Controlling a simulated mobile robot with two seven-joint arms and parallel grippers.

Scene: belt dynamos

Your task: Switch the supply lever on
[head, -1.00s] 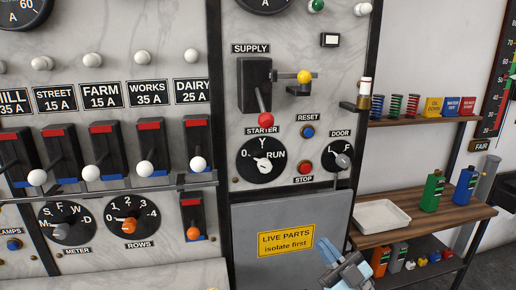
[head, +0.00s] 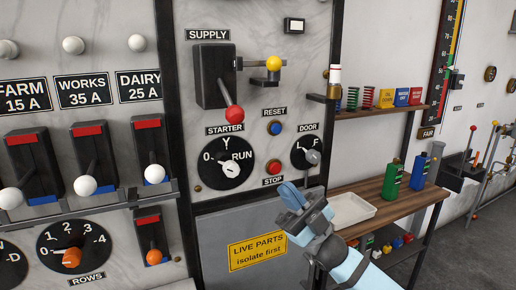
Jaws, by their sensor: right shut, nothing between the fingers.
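The supply lever is a black switch block (head: 212,76) under the SUPPLY label. Its red ball knob (head: 234,114) hangs at the lower end of the handle, pointing down. A bracket with a yellow knob (head: 272,63) sits just right of the block. My right gripper (head: 289,193) is in the lower middle, below and right of the red knob and well apart from it. Its fingers are closed and empty, in front of the panel near the STOP button. My left gripper is out of view.
Below the lever are the starter dial (head: 226,163), the reset button (head: 275,128), the stop button (head: 276,167) and the door dial (head: 307,153). Breakers with white knobs line the left panel. A wooden shelf (head: 385,193) with a white tray (head: 350,212) and bottles stands right.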

